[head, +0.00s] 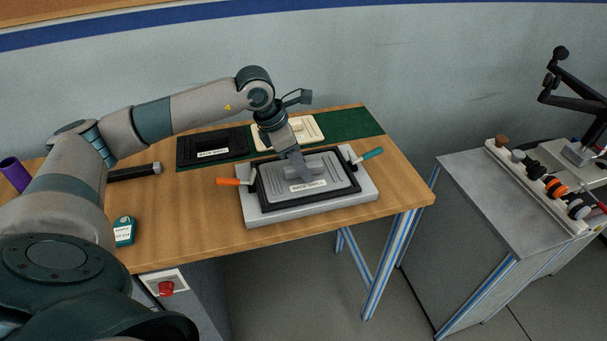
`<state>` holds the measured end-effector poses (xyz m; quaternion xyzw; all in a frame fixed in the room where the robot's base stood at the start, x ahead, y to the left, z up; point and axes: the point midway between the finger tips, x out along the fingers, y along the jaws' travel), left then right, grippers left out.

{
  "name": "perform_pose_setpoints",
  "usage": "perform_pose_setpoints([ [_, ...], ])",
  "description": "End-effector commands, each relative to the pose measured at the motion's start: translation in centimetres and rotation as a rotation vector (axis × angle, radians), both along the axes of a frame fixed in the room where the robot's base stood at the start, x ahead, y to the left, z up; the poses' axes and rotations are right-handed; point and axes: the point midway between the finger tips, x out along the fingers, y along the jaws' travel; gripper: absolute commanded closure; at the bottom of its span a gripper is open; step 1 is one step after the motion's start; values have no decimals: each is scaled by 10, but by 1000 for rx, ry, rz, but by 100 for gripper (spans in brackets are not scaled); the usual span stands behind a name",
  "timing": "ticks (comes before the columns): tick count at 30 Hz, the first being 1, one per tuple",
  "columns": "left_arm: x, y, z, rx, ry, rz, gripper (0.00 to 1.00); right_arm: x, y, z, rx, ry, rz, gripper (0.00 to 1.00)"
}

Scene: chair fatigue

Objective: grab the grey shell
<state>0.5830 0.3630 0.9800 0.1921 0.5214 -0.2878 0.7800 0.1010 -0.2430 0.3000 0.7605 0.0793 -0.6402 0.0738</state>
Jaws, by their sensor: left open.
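The grey shell (318,184) lies flat in a black frame (268,206) on a light grey fixture base (375,193), with a small label on its front part. An orange-handled clamp (230,182) sits at the frame's left side and a teal-handled clamp (371,154) at its right. My left gripper (299,172) points down over the left-middle of the shell, open, its tips at or just above the surface; I cannot tell whether they touch. It hides part of the shell. My right gripper is not in view.
A black shell (200,148) and a cream shell (305,129) lie on a green mat (352,122) behind the fixture. A black bar (130,172), a teal tag device (124,232) and a purple cylinder (15,174) are at left. A grey cabinet (480,190) stands at right.

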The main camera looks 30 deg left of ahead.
Motion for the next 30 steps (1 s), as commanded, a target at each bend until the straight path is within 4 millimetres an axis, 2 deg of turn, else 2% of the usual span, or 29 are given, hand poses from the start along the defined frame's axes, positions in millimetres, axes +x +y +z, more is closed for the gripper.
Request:
perform_pose_setpoints([
  [26, 0, 0, -5, 0, 0, 0, 59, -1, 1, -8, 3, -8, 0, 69],
  [30, 0, 0, -5, 0, 0, 0, 91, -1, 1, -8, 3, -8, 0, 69],
])
